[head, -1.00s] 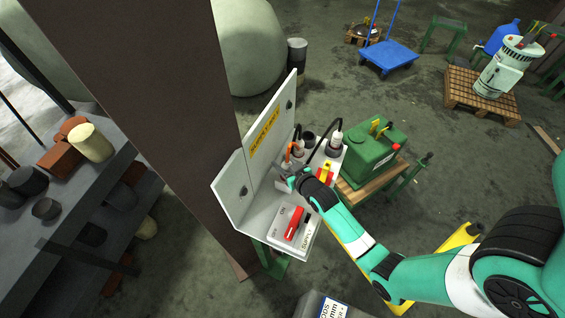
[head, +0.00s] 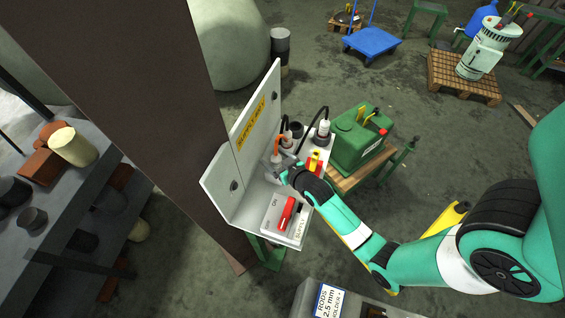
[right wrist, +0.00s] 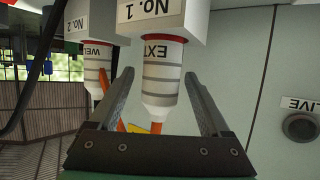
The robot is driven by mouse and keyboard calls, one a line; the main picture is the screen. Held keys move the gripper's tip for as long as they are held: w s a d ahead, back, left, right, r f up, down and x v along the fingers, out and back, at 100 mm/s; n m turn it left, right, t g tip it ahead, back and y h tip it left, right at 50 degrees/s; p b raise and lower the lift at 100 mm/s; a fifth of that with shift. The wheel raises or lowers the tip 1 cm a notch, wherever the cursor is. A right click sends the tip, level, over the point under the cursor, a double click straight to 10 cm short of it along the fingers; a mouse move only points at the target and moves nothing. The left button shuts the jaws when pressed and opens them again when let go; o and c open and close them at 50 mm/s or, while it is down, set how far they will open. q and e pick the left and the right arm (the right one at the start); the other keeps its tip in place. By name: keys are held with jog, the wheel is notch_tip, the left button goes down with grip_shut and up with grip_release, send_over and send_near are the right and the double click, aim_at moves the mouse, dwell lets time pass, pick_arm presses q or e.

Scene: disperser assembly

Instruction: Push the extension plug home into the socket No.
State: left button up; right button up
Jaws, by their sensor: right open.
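The extension plug (right wrist: 162,85), a white and grey barrel marked EXT, sits at the mouth of the socket No. 1 (right wrist: 155,13) in the right wrist view. A red ring shows where they meet; I cannot tell how deep the plug is. An orange cable leaves its near end and also shows in the head view. My right gripper (right wrist: 159,74) is open, with one finger on each side of the plug and gaps visible. In the head view the right gripper (head: 281,172) is at the supply box (head: 221,190) and partly hides the plug. My left gripper is out of view.
The WELD plug (right wrist: 97,68) is in the socket No. 2 (right wrist: 90,18), close beside my finger. A LIVE lamp (right wrist: 300,127) is on the panel at right. A red switch (head: 287,214) and a green canister (head: 358,137) stand near the arm.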

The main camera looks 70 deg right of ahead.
jog(key=p+v, duration=0.1)
jog(key=v, duration=0.9)
jog(key=shift+w, duration=0.15)
